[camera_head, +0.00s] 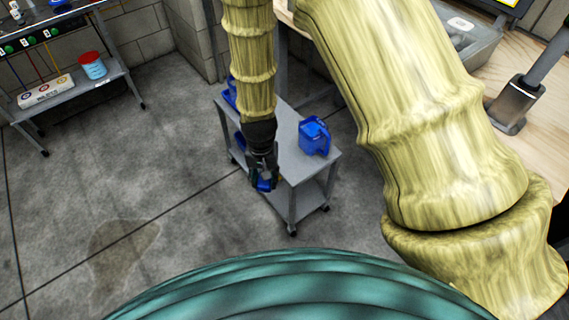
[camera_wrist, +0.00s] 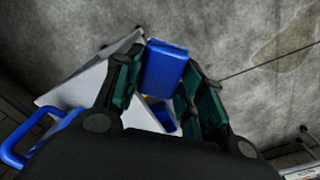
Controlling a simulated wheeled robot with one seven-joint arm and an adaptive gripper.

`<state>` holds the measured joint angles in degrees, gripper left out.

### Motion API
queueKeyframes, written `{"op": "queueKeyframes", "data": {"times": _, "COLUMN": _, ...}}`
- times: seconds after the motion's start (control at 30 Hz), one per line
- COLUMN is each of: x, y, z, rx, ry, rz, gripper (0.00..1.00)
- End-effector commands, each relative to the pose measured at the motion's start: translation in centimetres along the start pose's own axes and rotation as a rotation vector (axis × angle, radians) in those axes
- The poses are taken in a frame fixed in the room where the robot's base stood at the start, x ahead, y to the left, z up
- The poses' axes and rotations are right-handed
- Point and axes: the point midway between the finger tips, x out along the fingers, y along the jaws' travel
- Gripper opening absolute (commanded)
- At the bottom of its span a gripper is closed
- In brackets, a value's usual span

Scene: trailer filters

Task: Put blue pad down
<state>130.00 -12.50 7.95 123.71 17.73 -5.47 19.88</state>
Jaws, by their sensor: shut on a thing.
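My gripper (camera_head: 264,176) is shut on the blue pad (camera_head: 264,185), which hangs at the left edge of the small grey cart in the head view. In the wrist view the blue pad (camera_wrist: 166,64) sits between the two green-lined fingers of my gripper (camera_wrist: 165,78), with its far end sticking out past them. The cart's pale top (camera_wrist: 85,88) lies under and to the left of the fingers there. The fingers hide part of the pad. I cannot tell whether the pad touches the cart.
A blue jug (camera_head: 314,137) stands on the right part of the cart top (camera_head: 288,165). Another blue object (camera_head: 230,92) shows at the cart's far end, partly hidden by my arm. A shelf unit (camera_head: 118,75) holds a blue tub (camera_head: 92,66). The concrete floor left of the cart is clear.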

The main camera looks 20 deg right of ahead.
Motion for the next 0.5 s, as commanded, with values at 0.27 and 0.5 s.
{"op": "queueKeyframes", "data": {"times": 0.27, "x": 1.8, "y": 0.2, "z": -0.9, "rx": 0.043, "ry": 0.003, "rz": -0.004, "gripper": 0.17}}
{"op": "queueKeyframes", "data": {"times": 0.5, "x": 2.3, "y": 1.7, "z": -5.5, "rx": 0.042, "ry": 0.002, "rz": -0.003, "gripper": 0.17}}
